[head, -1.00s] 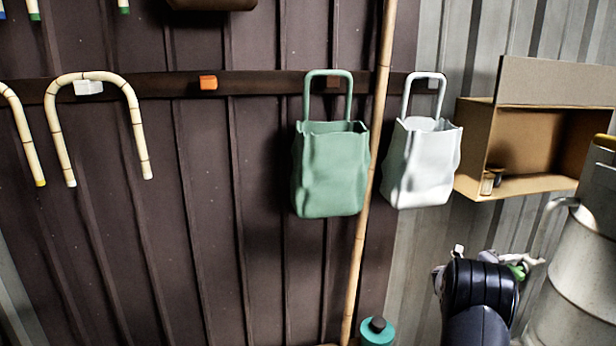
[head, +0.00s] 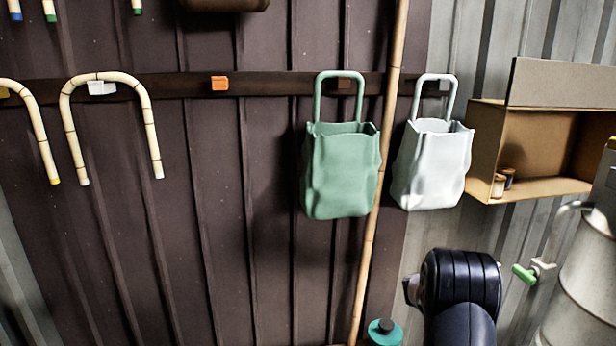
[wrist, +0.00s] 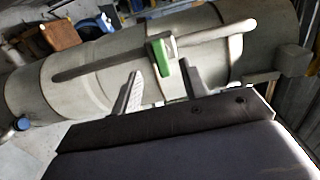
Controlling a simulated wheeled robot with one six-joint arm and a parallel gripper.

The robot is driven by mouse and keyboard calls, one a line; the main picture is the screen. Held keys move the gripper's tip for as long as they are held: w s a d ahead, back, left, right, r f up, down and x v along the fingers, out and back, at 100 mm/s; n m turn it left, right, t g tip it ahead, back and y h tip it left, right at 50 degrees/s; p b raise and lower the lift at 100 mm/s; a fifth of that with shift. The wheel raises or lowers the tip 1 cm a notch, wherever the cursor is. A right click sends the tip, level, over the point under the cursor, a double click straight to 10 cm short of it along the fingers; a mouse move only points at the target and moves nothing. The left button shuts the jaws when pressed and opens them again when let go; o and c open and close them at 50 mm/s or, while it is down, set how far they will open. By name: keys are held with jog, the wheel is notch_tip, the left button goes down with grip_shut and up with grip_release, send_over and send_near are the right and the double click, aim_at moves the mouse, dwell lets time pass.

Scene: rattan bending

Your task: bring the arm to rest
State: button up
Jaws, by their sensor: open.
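My gripper (wrist: 163,88) is open and empty in the wrist view, with its two fingers apart. Beyond the fingers stands a large grey-white tank (wrist: 90,72) with a green-handled valve (wrist: 161,60), which appears between the fingertips; I cannot tell the distance. In the head view my dark arm is at the lower right, and the fingers do not show there. The green valve handle (head: 523,274) and the tank (head: 585,270) are to the right of the arm, with a gap between.
A green bag (head: 340,172) and a white bag (head: 430,165) hang on the wall rail beside a tall cane pole (head: 367,245). A cardboard shelf (head: 545,187) with small jars is at right. A bent rattan piece (head: 72,135) hangs at left. A teal bottle (head: 385,335) is below.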

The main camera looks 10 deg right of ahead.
aim_at(519, 271)
jog(key=d, duration=1)
jog(key=shift+d, duration=0.3)
jog(key=shift+f+m+b, duration=0.1)
jog(key=shift+m+b, duration=0.2)
jog(key=shift+m, duration=0.1)
jog(key=shift+a+m+b, duration=0.15)
jog(key=shift+m+b, duration=0.2)
jog(key=shift+m, duration=0.55)
jog(key=shift+s+r+m+b, duration=0.1)
jog(key=shift+r+m+b, duration=0.15)
jog(key=shift+m, duration=0.75)
jog(key=shift+r+m+b, duration=0.15)
jog(key=shift+m+b, duration=0.1)
jog(key=shift+m, duration=0.75)
